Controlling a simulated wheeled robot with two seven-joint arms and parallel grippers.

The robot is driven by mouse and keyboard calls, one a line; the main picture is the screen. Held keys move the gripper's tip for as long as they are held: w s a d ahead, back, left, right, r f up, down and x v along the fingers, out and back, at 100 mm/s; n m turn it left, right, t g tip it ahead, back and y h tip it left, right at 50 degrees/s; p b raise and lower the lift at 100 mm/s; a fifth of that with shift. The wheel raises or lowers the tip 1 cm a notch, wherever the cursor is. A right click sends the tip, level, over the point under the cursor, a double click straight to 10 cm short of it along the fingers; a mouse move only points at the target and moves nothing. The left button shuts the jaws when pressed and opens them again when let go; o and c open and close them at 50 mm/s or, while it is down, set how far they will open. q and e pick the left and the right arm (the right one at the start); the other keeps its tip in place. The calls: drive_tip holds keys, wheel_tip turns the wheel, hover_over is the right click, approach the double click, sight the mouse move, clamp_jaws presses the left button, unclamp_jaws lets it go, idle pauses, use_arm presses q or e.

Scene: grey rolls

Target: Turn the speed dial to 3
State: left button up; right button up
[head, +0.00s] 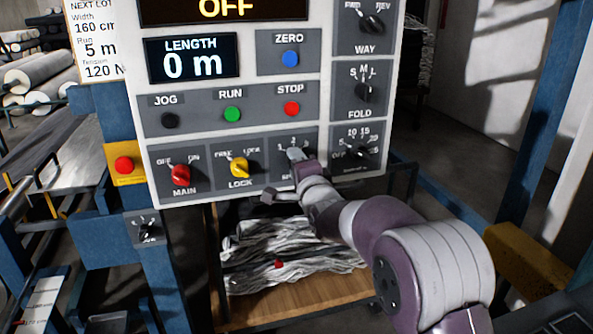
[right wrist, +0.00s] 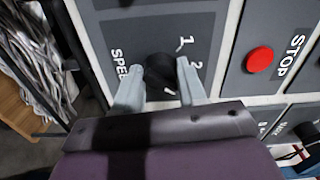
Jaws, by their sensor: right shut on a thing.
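The speed dial is a black knob (right wrist: 160,72) on a dark grey plate with the word SPEED, partly covered, in the right wrist view. The figures 1 and 2 show beside it; no 3 is visible there. My right gripper (right wrist: 160,88) has one finger on each side of the knob and is shut on it. A small pale mark shows on the knob, but I cannot tell which figure it points to. In the head view my right gripper (head: 296,158) covers the dial at the bottom of the control panel (head: 330,20). My left gripper is not in view.
The red MAIN knob (head: 181,174) and yellow LOCK knob (head: 239,168) are left of the gripper. A black dial (head: 361,149) is close on its right. The red STOP button (head: 292,108) is just above. A shelf (head: 300,297) with grey material lies below.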

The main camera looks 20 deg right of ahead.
drive_tip(key=shift+m, duration=0.5)
idle(0.3)
drive_tip(key=o, duration=1)
drive_tip(key=shift+d, duration=0.1)
drive_tip(key=shift+o, duration=0.2)
drive_tip(key=shift+s, duration=0.15)
drive_tip(key=s+b, duration=0.2)
drive_tip(key=s, duration=1)
drive_tip(key=shift+s+d+b, duration=0.2)
drive_tip(key=shift+s+b, duration=0.05)
drive_tip(key=shift+b, duration=0.05)
